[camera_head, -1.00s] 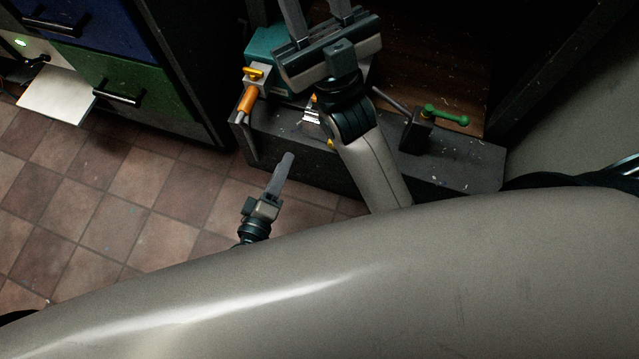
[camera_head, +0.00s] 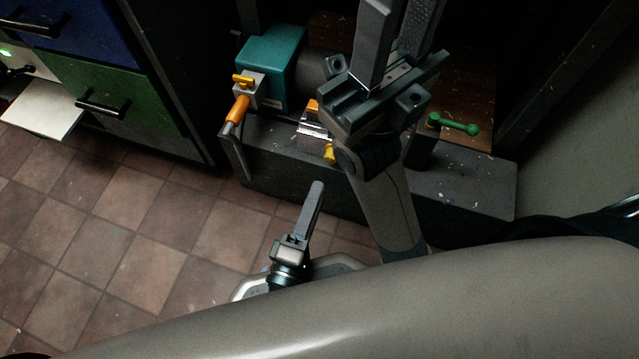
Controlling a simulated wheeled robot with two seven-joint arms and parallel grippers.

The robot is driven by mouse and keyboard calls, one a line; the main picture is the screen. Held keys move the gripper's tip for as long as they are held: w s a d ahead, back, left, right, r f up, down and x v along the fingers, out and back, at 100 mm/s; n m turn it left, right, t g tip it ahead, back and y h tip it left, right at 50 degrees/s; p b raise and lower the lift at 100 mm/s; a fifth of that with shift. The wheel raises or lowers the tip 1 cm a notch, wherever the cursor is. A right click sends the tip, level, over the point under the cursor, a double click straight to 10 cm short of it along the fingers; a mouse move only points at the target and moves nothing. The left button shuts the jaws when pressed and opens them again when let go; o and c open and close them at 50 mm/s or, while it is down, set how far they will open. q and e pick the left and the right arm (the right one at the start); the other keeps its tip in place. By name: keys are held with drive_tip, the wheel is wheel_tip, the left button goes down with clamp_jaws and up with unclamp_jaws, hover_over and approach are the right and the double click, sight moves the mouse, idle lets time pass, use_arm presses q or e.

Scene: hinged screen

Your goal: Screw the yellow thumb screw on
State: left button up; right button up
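A yellow T-shaped piece (camera_head: 243,80) sits on a grey block beside the teal housing (camera_head: 270,62). A second small yellow piece (camera_head: 329,154) shows at the front of a shiny metal part (camera_head: 312,130) on the dark bench. I cannot tell which is the thumb screw. My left gripper (camera_head: 316,186) is low in front of the bench, apart from it. It is seen edge-on, so its finger gap is hidden. My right gripper (camera_head: 402,20) is large in view above the bench, its two fingers apart with nothing seen between them. Their tips reach the top edge. It hides part of the bench.
An orange handle (camera_head: 237,109) hangs below the grey block. The dark bench front (camera_head: 460,205) is a long obstacle. A cabinet with a green drawer (camera_head: 115,85) stands left. The tiled floor (camera_head: 130,215) is clear.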

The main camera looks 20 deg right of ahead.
sight(330, 161)
use_arm(q)
drive_tip(key=p+x, duration=0.1)
drive_tip(key=x, duration=0.7)
drive_tip(key=shift+w+d+p, duration=0.2)
drive_tip(key=shift+p, duration=0.15)
drive_tip(key=shift+w+d, duration=0.1)
drive_tip(key=shift+c, duration=1.1)
drive_tip(key=c, duration=0.6)
drive_tip(key=n, duration=0.4)
drive_tip(key=shift+f+n, duration=0.1)
drive_tip(key=shift+n, duration=0.2)
drive_tip(key=shift+c, duration=0.2)
drive_tip(key=n, duration=1)
drive_tip(key=shift+n, duration=0.3)
drive_tip(key=n, duration=1.2)
drive_tip(key=shift+n, duration=0.4)
drive_tip(key=n, duration=2.2)
drive_tip(key=o, duration=0.9)
drive_tip(key=shift+c, duration=0.2)
